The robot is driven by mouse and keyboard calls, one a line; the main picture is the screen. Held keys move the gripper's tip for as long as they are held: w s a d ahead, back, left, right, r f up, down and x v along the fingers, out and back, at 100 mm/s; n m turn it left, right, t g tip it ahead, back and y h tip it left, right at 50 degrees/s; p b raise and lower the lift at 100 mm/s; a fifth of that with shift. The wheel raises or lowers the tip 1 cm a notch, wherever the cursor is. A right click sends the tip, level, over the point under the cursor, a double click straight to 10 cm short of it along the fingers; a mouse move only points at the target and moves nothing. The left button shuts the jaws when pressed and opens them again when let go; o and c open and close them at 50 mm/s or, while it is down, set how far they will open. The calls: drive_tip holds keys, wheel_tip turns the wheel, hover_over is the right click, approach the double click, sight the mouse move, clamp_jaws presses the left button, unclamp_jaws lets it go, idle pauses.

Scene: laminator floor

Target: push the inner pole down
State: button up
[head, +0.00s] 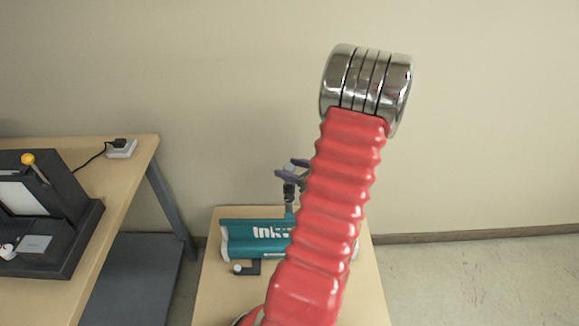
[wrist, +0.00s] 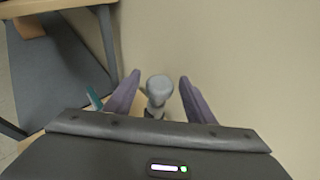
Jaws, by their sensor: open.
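A grey round-topped pole (wrist: 159,90), which looks like the inner pole, stands between my gripper's two purple fingers in the wrist view. My gripper (wrist: 160,80) is open, with a visible gap on each side of the pole's top. In the head view my gripper (head: 291,171) shows partly behind my red arm, above a dark upright post (head: 289,194). I cannot tell how far the pole sticks up or whether anything touches it. A teal roll-shaped machine (head: 240,238) with white lettering lies below, partly hidden by my arm.
The teal machine sits on a small wooden table (head: 212,290). At the left, a larger wooden table (head: 125,190) carries a black device (head: 75,205) with a yellow knob and a white socket block (head: 121,148). A plain wall is behind; floor at the right is clear.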

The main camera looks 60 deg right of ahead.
drive_tip(key=v, duration=1.3)
idle(0.4)
drive_tip(key=w+a+r+n+g+y, duration=0.2)
drive_tip(key=w+a+r+n+y, duration=0.15)
drive_tip(key=w+a+n, duration=0.7)
drive_tip(key=w+a+r+n+g+y, duration=0.3)
drive_tip(key=w+a+n+y, duration=0.3)
drive_tip(key=a, duration=0.7)
drive_tip(key=s+a+r+n+g+h, duration=0.1)
drive_tip(key=a+r+n, duration=0.4)
drive_tip(key=a+n, duration=0.6)
drive_tip(key=a+r+n+g+h, duration=0.1)
drive_tip(key=a+r+n+h, duration=0.3)
drive_tip(key=a+n, duration=0.8)
drive_tip(key=shift+s+r, duration=0.4)
drive_tip(key=shift+r, duration=0.1)
drive_tip(key=shift+c, duration=0.3)
